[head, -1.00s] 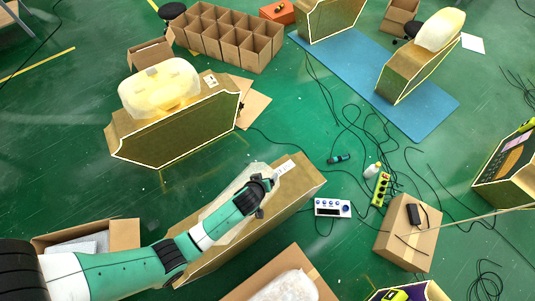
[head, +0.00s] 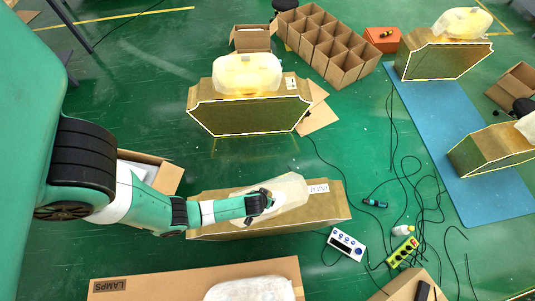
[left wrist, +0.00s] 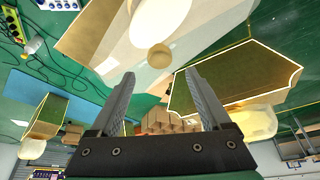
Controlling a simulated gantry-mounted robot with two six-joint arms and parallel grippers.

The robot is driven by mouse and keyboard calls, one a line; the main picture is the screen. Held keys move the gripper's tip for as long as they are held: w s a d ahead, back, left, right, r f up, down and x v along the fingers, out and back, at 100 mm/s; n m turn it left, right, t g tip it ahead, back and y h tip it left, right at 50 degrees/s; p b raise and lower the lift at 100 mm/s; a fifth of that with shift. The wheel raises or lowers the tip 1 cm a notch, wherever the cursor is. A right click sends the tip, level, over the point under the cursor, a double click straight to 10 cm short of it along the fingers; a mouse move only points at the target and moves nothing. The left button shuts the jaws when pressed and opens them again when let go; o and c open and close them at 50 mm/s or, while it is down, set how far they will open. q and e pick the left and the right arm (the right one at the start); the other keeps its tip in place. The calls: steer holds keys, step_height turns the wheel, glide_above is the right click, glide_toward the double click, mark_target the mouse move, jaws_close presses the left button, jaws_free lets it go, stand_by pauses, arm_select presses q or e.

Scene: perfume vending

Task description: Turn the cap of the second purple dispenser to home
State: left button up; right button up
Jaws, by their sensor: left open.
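No dispenser in these views looks plainly purple. A gold-brown dispenser (head: 330,206) with a pale, translucent wrapped top (head: 290,190) lies under my left gripper (head: 268,200) in the head view. In the left wrist view, the open fingers of my left gripper (left wrist: 159,76) have nothing between them. A round tan knob, perhaps the cap (left wrist: 159,55), shows just beyond the fingertips, by a white oval part (left wrist: 160,18) on a brown box-like body (left wrist: 95,40). I cannot tell how the knob is turned. My right gripper is not in view.
A second gold dispenser (head: 250,117) stands behind, with divided cardboard boxes (head: 320,42) beyond it. Cables (head: 395,170), a control box (head: 346,244) and a power strip (head: 402,252) lie to the right on the green floor.

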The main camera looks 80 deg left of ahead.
arm_select(q)
steer(key=b+x, duration=0.4)
steer(key=x, duration=0.1)
steer(key=shift+f, duration=0.35)
steer(key=shift+w+a+f+b, duration=0.2)
steer(key=shift+f+b, duration=0.1)
steer(key=shift+f, duration=0.1)
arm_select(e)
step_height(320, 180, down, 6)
arm_select(q)
jaws_close()
steer(key=shift+s, duration=0.2)
